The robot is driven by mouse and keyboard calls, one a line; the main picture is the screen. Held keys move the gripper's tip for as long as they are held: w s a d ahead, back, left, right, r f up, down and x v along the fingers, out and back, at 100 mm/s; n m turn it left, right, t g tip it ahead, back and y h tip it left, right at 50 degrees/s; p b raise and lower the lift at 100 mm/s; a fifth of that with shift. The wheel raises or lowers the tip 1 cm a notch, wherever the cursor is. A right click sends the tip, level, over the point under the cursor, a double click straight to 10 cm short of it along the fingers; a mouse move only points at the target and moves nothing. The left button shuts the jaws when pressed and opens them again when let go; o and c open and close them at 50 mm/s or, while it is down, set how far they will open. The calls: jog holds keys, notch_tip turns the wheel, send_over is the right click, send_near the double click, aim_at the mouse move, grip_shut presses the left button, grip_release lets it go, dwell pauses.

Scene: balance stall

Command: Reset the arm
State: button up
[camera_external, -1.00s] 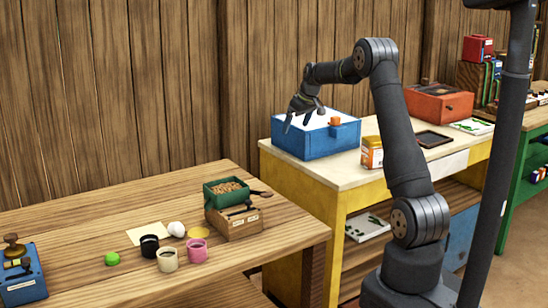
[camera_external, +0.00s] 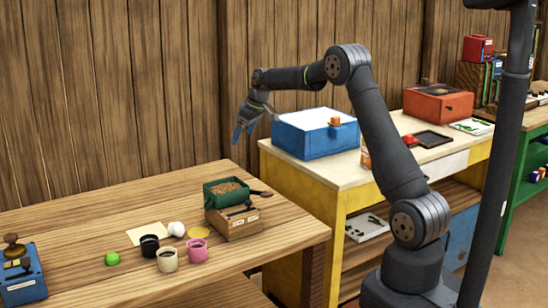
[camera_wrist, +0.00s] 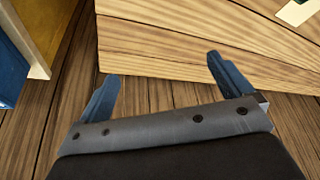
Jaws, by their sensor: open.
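My gripper (camera_external: 244,130) is open and empty in the external view. It hangs in the air left of the blue box (camera_external: 310,140), above the gap between the two tables. In the wrist view my gripper (camera_wrist: 160,85) shows two blue fingers spread wide with nothing between them. Below them is the plank floor (camera_wrist: 150,98) and the edge of the wooden table (camera_wrist: 200,55).
The wooden table holds a green tray of grain on a scale (camera_external: 232,215), three cups (camera_external: 167,260), a white egg-like thing (camera_external: 176,229) and a green lump (camera_external: 112,259). The yellow table (camera_external: 300,190) carries the blue box and a red box (camera_external: 437,103). A plank wall stands behind.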

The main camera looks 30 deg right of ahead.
jog(key=shift+n, duration=0.5)
jog(key=shift+a+f, duration=0.15)
jog(key=shift+a, duration=2.55)
